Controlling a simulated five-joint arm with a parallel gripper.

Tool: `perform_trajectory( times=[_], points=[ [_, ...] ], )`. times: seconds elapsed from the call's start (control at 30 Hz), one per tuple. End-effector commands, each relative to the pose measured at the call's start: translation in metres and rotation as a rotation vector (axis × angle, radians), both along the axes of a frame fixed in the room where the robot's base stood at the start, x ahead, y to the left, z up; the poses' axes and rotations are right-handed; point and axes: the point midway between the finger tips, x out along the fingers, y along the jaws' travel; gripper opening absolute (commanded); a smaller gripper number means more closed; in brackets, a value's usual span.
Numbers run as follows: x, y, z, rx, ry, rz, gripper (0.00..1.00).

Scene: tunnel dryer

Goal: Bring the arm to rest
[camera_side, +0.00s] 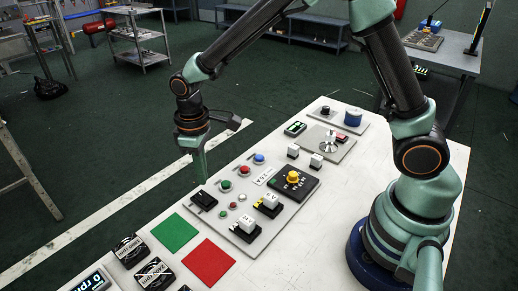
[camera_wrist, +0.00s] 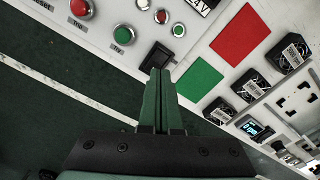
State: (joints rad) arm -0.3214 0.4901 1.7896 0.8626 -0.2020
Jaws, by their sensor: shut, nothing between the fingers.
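My gripper (camera_side: 200,168) hangs from the raised arm, fingers pointing down, at the far-left edge of the white worktop (camera_side: 135,228). In the wrist view my gripper (camera_wrist: 158,72) has its two green fingers together, with nothing held between them. The fingertips appear close to a small black box (camera_side: 204,200) on the control panel, which also shows just beyond them in the wrist view (camera_wrist: 157,56). Whether they touch it I cannot tell.
The control panel (camera_side: 272,229) carries coloured buttons and switches. A green square (camera_side: 174,233) and a red square (camera_side: 209,263) lie beside it, near black fans (camera_side: 130,250). Open dark green floor (camera_side: 110,150) lies left. A trolley (camera_side: 135,35) stands behind.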

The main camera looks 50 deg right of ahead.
Motion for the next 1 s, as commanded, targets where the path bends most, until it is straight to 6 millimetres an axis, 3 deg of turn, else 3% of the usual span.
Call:
perform_trajectory(
  times=[0.57, 0.77, 1.0],
  points=[
    [0.0, -0.005, 0.018, 0.006, -0.018, -0.016, 0.0],
    [-0.01, -0.032, 0.064, 0.032, -0.099, -0.104, 0.0],
    [-0.041, -0.073, 0.118, 0.067, -0.225, -0.244, 0.0]
  ],
)
